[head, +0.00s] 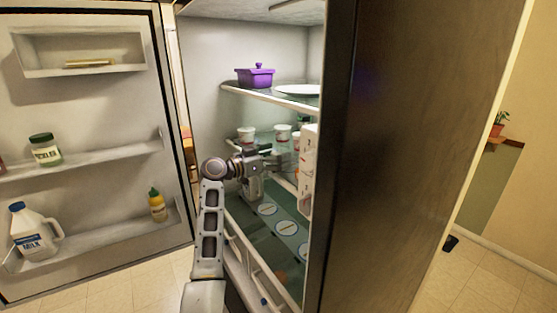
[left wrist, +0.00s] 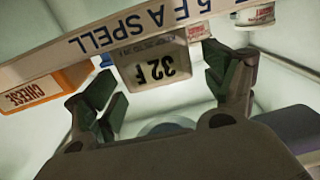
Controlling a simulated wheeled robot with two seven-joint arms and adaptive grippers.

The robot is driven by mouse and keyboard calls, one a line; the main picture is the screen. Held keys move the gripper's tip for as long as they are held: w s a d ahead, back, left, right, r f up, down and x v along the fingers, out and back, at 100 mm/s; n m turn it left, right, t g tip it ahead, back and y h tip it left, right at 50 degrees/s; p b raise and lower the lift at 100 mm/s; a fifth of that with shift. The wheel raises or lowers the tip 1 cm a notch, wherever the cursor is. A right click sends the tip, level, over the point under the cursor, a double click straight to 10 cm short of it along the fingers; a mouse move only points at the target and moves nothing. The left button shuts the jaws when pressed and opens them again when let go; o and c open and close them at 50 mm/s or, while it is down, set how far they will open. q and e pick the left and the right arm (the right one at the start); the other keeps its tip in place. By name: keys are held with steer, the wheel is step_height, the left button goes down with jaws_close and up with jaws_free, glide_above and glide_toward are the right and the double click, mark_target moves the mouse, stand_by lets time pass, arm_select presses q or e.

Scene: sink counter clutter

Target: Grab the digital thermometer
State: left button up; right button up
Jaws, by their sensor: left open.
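The digital thermometer (left wrist: 153,68) shows in the left wrist view as a pale box with a dark "32 F" reading, upside down in the picture. My left gripper (left wrist: 158,84) is open, with one dark-padded finger on each side of the thermometer. I cannot tell whether either finger touches it. I cannot make out the thermometer in that view. My right gripper is not in view.
A white lettered strip (left wrist: 70,57) crosses just above the thermometer. An orange cheese box (left wrist: 45,88) is to its left. White tubs (head: 247,133) stand behind my gripper. A purple dish (head: 255,76) sits on the shelf above. The fridge door (head: 95,110) stands open at left.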

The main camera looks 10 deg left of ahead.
mark_target(277, 154)
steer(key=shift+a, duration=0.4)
arm_select(q)
steer(key=shift+w, duration=0.1)
steer(key=c, duration=1.1)
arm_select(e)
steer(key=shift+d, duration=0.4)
arm_select(q)
step_height(277, 154, up, 9)
steer(key=shift+f+b, duration=0.2)
steer(key=shift+b, duration=0.6)
steer(key=shift+r, duration=0.7)
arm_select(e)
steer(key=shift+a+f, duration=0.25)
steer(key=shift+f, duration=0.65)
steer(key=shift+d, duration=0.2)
